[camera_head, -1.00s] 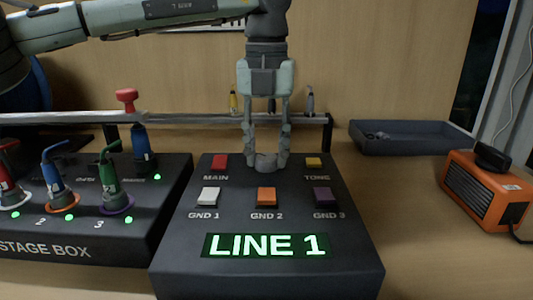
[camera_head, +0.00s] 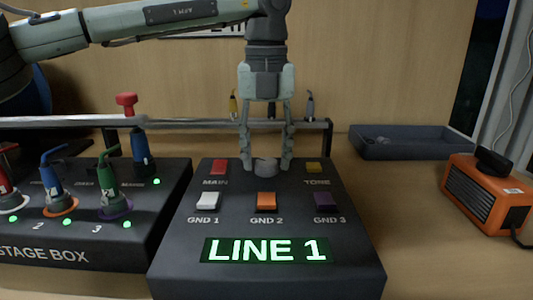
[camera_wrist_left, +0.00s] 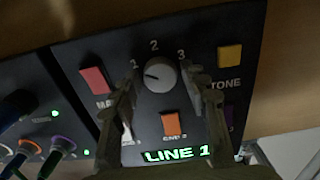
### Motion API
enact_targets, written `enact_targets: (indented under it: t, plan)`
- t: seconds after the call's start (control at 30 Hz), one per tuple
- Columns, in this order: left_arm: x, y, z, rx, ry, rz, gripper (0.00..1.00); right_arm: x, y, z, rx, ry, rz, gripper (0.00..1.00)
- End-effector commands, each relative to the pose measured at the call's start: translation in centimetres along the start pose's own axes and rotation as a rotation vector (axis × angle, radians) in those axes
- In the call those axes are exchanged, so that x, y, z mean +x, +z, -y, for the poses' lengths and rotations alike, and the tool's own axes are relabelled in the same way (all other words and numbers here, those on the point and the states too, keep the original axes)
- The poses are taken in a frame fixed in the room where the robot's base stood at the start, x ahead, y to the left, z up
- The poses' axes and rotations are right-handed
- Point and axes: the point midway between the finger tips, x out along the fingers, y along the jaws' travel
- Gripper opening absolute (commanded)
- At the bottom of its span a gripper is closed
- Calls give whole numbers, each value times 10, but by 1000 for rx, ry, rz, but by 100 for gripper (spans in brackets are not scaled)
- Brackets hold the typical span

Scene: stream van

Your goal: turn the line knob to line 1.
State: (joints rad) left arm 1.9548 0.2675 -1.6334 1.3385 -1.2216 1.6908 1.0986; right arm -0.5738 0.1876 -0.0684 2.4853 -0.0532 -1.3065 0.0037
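The grey line knob (camera_head: 265,167) sits at the top middle of a black console (camera_head: 200,225). In the left wrist view the knob (camera_wrist_left: 160,75) has a dark pointer mark toward its left side, near the printed 1; the 2 and 3 are above and to the right. The green display (camera_head: 267,249) reads LINE 1. My left gripper (camera_head: 266,163) is over the console, pointing down, with one finger on each side of the knob. Gaps show between fingers and knob, so it is open and empty. My right gripper is out of view.
Red MAIN (camera_head: 219,167), yellow TONE (camera_head: 314,167) and several GND buttons surround the knob closely. A stage box (camera_head: 60,243) with coloured plugs stands left. A metal rail (camera_head: 190,122) runs behind. A dark tray (camera_head: 412,143) and orange heater (camera_head: 488,195) are at right.

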Motion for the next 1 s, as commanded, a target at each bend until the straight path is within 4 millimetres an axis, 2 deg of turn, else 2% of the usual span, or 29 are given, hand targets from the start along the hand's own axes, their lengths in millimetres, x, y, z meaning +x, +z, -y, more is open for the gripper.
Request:
enact_targets:
  t: [0.33,0.47,0.8,1.0]
  plan:
    - [0,-1,0,2,1,-3,55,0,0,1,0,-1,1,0]
    - [-10,0,0,1,1,-2,55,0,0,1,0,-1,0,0]
    - [-78,0,1,0,0,-1,55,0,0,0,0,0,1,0]
    - [-109,0,1,0,0,-2,55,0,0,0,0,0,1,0]
